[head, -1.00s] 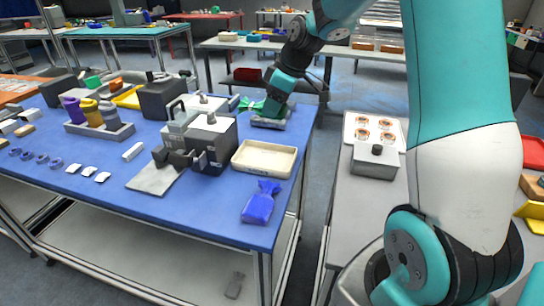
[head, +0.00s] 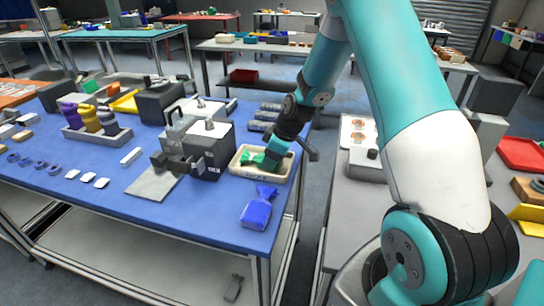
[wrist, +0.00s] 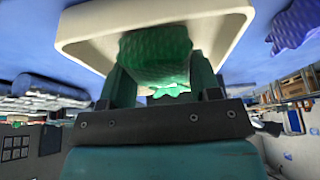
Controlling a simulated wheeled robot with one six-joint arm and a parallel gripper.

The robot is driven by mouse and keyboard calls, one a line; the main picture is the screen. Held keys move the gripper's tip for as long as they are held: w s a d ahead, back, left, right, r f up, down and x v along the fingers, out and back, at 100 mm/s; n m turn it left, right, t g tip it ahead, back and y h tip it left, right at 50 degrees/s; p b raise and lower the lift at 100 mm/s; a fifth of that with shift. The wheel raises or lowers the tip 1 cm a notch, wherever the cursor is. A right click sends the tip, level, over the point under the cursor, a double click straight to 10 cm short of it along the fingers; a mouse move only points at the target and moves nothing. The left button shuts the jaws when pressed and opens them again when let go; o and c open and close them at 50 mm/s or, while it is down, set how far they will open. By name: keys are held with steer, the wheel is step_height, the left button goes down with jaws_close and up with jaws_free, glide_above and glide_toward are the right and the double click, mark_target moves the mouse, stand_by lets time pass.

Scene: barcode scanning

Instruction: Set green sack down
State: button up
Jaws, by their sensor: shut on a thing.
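The green sack (head: 251,158) is between the fingers of my gripper (head: 266,163), at the cream tray (head: 262,178) on the blue table. The wrist view shows the green sack (wrist: 155,55) pinched between the two fingers of my gripper (wrist: 162,85), with the cream tray (wrist: 85,28) around and beyond it. The sack is within the tray's outline, but I cannot tell whether it touches the tray floor. My gripper and arm hide the tray's far right part in the head view.
A blue sack (head: 260,208) lies just in front of the tray, and shows in the wrist view (wrist: 295,25). A dark boxy machine (head: 205,150) stands close left of the tray. Several grey rolls (head: 268,115) lie behind it. The table's right edge is close by.

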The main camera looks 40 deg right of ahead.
steer(key=shift+f, duration=0.15)
steer(key=o, duration=1.1)
